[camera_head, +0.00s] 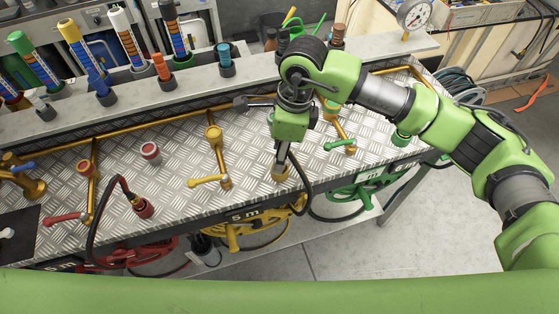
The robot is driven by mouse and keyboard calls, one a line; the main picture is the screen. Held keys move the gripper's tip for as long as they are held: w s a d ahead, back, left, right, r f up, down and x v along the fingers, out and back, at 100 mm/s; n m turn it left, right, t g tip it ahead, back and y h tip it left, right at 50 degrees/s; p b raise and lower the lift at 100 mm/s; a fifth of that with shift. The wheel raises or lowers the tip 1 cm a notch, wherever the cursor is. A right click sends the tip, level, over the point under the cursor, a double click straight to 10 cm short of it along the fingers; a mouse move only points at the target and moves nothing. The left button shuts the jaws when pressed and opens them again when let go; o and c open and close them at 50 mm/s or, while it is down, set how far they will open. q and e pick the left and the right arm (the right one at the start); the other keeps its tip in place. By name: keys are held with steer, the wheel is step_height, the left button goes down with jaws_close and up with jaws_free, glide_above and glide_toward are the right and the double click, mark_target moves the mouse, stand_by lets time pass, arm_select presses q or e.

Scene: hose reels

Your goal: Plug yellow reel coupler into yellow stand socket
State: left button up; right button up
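My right gripper (281,163) points down at the front edge of the metal bench. Its fingertips are at the yellow reel coupler (279,174), with the black hose beside them. The fingers look narrow, but I cannot tell if they are closed on the coupler. The yellow stand (220,160) is a brass-coloured pipe to the left of the gripper, with a yellow lever (205,181). Its upper end (213,132) appears to be the socket and looks free. The yellow reel (245,235) hangs below the bench edge. My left gripper is not in view.
A red coupler (143,208) with an arched black hose stands at the front edge, near the red-levered stand (88,190). The green-levered stand (342,130) is close to the right of my gripper. Coloured tubes line the back shelf.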

jaws_close()
steer(key=shift+r, duration=0.1)
